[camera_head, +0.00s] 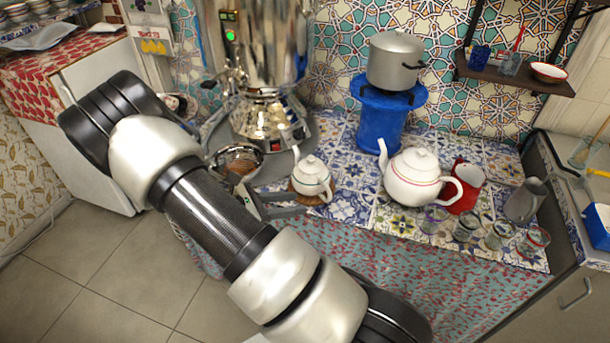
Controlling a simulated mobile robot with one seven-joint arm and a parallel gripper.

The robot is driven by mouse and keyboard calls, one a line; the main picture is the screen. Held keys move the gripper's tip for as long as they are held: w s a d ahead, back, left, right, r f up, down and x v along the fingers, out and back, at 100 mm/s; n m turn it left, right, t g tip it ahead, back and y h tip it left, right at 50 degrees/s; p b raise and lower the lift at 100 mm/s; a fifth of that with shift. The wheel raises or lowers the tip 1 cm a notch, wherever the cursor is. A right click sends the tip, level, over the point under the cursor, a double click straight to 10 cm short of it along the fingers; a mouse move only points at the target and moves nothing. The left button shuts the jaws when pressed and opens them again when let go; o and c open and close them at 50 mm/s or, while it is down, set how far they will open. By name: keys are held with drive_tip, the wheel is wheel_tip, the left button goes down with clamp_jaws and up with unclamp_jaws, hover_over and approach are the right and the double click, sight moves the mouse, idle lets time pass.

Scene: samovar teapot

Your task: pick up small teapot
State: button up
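Whether a finger touches the teapot cannot be told. My arm hides part of the gripper.
A large shiny samovar (268,60) stands behind left on a metal tray. A bigger white teapot (412,180), a red mug (467,187) and several glasses (467,226) stand to the right. A blue stand (381,118) holds a metal pot (394,62) behind.

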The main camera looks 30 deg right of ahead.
sight(329, 200)
drive_tip(key=x, duration=1.2)
drive_tip(key=shift+w, duration=0.1)
drive_tip(key=x, duration=0.5)
drive_tip(key=shift+w+d, duration=0.25)
drive_tip(key=shift+d, duration=0.1)
drive_tip(key=shift+r, duration=0.15)
clamp_jaws()
